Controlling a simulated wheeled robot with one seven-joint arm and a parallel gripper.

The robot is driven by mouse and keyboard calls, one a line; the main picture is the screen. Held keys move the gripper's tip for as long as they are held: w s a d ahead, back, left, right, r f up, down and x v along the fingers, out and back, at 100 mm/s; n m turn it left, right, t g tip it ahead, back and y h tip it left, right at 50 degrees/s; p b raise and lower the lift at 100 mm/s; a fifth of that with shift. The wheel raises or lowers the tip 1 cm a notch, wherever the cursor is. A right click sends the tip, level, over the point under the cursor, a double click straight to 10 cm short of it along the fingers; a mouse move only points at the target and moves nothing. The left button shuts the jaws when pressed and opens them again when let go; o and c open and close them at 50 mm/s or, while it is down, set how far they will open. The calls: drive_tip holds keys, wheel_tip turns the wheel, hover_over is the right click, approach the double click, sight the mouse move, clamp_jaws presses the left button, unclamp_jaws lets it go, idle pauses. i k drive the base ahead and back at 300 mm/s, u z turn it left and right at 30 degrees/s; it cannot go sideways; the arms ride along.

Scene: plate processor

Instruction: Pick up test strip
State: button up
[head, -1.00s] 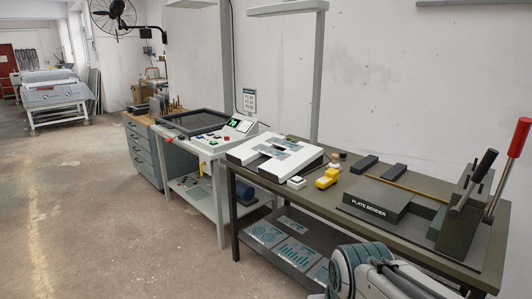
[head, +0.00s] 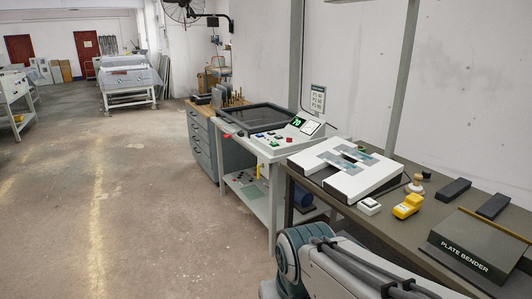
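I cannot make out the test strip for sure. On the workbench (head: 395,204) at the right stands a white sloped stand (head: 312,161). Flat grey-teal pieces (head: 338,160) lie on its top around a dark gap; one of them may be the strip, but they are too small to tell. My arm shows at the bottom right, in front of the bench. My gripper is outside the picture.
A yellow device (head: 408,206), a small white box (head: 369,206), a wooden-handled stamp (head: 416,183) and dark blocks (head: 454,190) share the bench with the plate bender (head: 470,250). A control console (head: 285,140) stands beyond. Open floor (head: 130,210) lies left.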

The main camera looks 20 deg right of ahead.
sight(346, 166)
drive_tip(key=u, duration=0.25)
drive_tip(key=i, duration=1.55)
drive_tip(key=z, duration=0.55)
drive_tip(key=i, duration=1.2)
drive_tip(key=z, duration=1.35)
drive_tip(key=i, duration=0.5)
drive_tip(key=z, duration=0.3)
